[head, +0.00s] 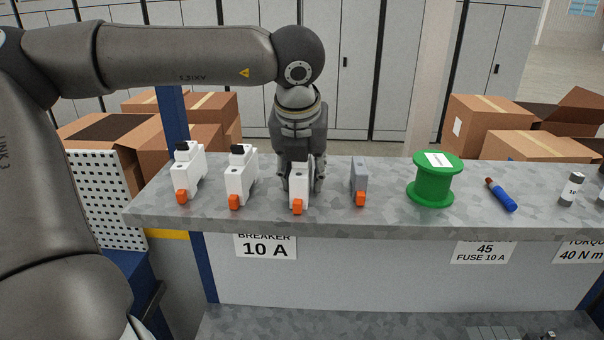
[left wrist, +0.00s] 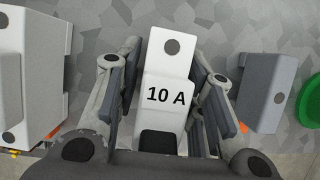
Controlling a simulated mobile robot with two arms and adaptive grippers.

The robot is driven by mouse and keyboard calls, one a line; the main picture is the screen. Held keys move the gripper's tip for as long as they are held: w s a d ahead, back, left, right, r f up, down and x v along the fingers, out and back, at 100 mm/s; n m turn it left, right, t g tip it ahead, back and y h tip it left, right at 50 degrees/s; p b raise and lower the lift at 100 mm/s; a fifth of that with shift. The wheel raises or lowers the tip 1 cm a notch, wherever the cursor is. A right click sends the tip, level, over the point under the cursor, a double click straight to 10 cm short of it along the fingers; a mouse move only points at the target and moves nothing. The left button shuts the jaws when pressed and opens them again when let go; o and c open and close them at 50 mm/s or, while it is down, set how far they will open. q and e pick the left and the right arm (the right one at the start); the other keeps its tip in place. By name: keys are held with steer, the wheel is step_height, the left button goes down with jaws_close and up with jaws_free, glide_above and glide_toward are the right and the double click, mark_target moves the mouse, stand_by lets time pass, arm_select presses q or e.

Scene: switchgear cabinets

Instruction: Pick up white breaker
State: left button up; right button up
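A white breaker (head: 299,188) with an orange tab stands third from the left on the grey shelf. In the left wrist view this white breaker (left wrist: 168,65) shows a "10 A" label on its top. My left gripper (head: 301,180) points down over it, with one finger on each side. In the left wrist view the left gripper (left wrist: 167,115) looks open, with narrow gaps between its pads and the breaker. Two more white breakers, the far left one (head: 188,170) and the second (head: 240,175), stand to the left. My right gripper is not in view.
A grey module (head: 359,182) stands close on the right, then a green spool (head: 434,180), a blue-handled tool (head: 501,194) and a small cylinder (head: 571,190). The shelf (head: 395,222) has a label "BREAKER 10 A" (head: 265,247) below its front edge. Cardboard boxes (head: 490,122) stand behind.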

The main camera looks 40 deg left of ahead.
arm_select(q)
jaws_close()
steer(key=shift+r, duration=0.1)
